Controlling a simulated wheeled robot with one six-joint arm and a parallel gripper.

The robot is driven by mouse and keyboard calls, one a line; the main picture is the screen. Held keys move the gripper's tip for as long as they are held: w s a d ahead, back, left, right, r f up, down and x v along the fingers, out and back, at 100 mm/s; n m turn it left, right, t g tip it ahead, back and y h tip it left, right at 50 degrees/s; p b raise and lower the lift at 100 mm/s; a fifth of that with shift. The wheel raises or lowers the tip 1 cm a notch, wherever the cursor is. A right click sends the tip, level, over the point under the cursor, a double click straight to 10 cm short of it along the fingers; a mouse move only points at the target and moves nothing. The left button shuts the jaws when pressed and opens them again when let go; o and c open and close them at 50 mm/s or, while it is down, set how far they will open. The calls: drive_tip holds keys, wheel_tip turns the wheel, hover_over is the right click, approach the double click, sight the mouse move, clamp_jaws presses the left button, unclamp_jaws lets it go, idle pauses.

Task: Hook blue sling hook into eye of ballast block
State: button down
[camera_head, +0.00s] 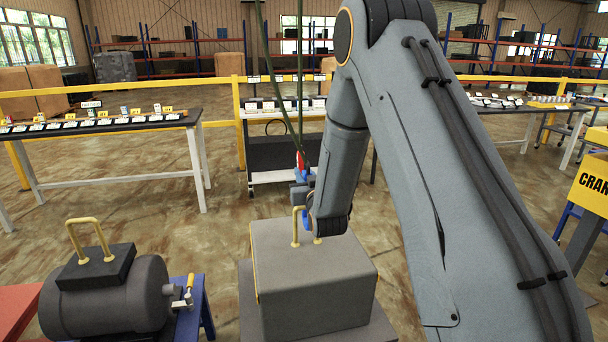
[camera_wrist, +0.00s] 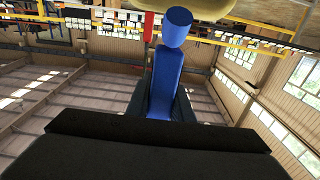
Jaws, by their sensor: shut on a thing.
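The ballast block (camera_head: 315,285) is a large grey block in the lower middle of the head view. Its eye (camera_head: 296,228) is a thin yellow loop standing on top, partly hidden by my arm. My gripper (camera_head: 302,192) is just above the eye, shut on the blue sling hook (camera_wrist: 165,85), which sits between the dark fingers in the wrist view. A red piece (camera_head: 300,160) shows above the hook, below the green sling lines (camera_head: 285,105). A blue part shows close beside the eye, but I cannot tell whether it passes through the loop.
A dark grey cylinder (camera_head: 105,300) with a yellow handle (camera_head: 90,238) lies at lower left, beside a blue stand (camera_head: 205,305). Benches with small items stand behind, with a yellow rail (camera_head: 225,85) beyond. A yellow crane panel (camera_head: 592,185) is at right. Open floor lies between.

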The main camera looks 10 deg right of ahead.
drive_tip(key=shift+r, duration=0.1)
drive_tip(key=c, duration=1.5)
unclamp_jaws()
drive_tip(key=shift+s+f, duration=0.1)
drive_tip(key=shift+f, duration=0.1)
drive_tip(key=s+b, duration=0.1)
drive_tip(key=s, duration=0.6)
drive_tip(key=shift+s, duration=0.1)
drive_tip(key=s+f+g+p, duration=0.1)
drive_tip(key=s+f+g, duration=0.2)
drive_tip(key=s+g, duration=0.3)
drive_tip(key=s+f+g, duration=0.3)
drive_tip(key=s+g, duration=0.1)
drive_tip(key=s, duration=0.4)
drive_tip(key=s+g, duration=0.2)
drive_tip(key=s, duration=0.5)
drive_tip(key=s+g+p, duration=0.1)
drive_tip(key=s+g, duration=0.2)
drive_tip(key=s, duration=0.5)
drive_tip(key=s+r+g, duration=0.1)
drive_tip(key=s+g, duration=0.2)
drive_tip(key=s, duration=0.5)
drive_tip(key=shift+s+a+r, duration=0.1)
